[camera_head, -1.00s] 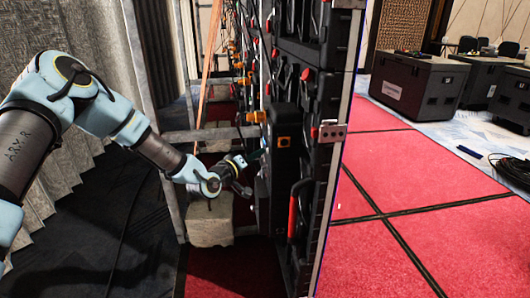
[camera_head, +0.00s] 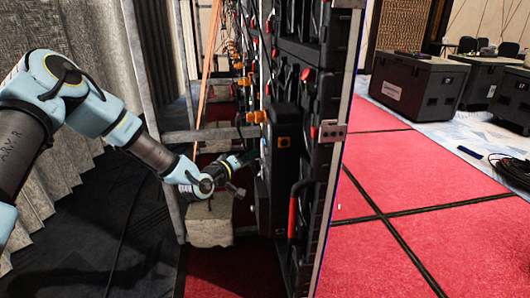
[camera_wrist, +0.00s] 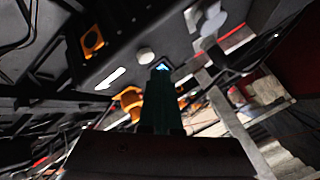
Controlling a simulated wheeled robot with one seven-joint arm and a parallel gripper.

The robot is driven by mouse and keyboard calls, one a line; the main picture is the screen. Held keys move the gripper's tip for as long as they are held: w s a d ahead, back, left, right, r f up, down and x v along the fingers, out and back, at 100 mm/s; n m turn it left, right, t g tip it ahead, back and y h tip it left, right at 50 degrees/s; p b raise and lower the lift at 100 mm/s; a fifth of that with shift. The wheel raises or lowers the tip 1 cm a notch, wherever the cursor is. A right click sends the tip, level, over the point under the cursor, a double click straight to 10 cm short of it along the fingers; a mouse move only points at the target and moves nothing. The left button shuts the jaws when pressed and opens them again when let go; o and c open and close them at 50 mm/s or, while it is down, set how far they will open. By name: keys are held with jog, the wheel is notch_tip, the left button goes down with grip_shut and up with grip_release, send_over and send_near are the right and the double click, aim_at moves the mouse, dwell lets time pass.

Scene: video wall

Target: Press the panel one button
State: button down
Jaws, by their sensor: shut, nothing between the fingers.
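The black back of the video wall panel (camera_head: 283,170) stands right of my arm in the head view. My gripper (camera_head: 250,156) is close to the panel's left side; whether it touches cannot be told there. In the wrist view the panel's dark housing (camera_wrist: 190,38) fills the top. My gripper's teal fingers (camera_wrist: 161,72) are shut and empty, pointing at it. A small bluish-white lit spot, possibly the button (camera_wrist: 162,67), shows right at the fingertips and is partly hidden by them. A round pale knob (camera_wrist: 145,56) sits just left of it.
An orange square connector (camera_wrist: 92,41) and an orange plug (camera_wrist: 130,98) are on the panel near the fingers. Metal frame bars (camera_head: 205,134) and a concrete block (camera_head: 209,222) stand around my forearm. Cables hang nearby. Red carpet (camera_head: 400,220) is open at right.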

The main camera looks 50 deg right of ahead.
jog(key=shift+w+a, duration=0.8)
jog(key=shift+a, duration=0.15)
jog(key=shift+w+a, duration=0.75)
jog(key=shift+a, duration=0.2)
jog(key=w+a+t+y, duration=0.1)
jog(key=w+a+y, duration=0.2)
jog(key=a, duration=0.3)
jog(key=w+a+f+t+y, duration=0.1)
jog(key=w+a+y, duration=0.15)
jog(key=a, duration=0.35)
jog(key=w+a+t+y, duration=0.1)
jog(key=w+a+y, duration=0.25)
jog(key=a, duration=0.35)
jog(key=w+a+r+n+y, duration=0.1)
jog(key=a+y, duration=0.1)
jog(key=a, duration=0.7)
jog(key=w+a+r+y, duration=0.1)
jog(key=a+r+y, duration=0.1)
jog(key=a, duration=0.7)
jog(key=s+a+r+n+g+y, duration=0.25)
jog(key=s+a, duration=0.35)
jog(key=a, duration=0.4)
jog(key=s+a+r+n+g+y, duration=0.1)
jog(key=s+a+r+n+y, duration=0.15)
jog(key=s+a, duration=0.55)
notch_tip(320, 180, up, 16)
jog(key=a+h+p, duration=0.1)
jog(key=p, duration=1.4)
jog(key=shift+a, duration=0.35)
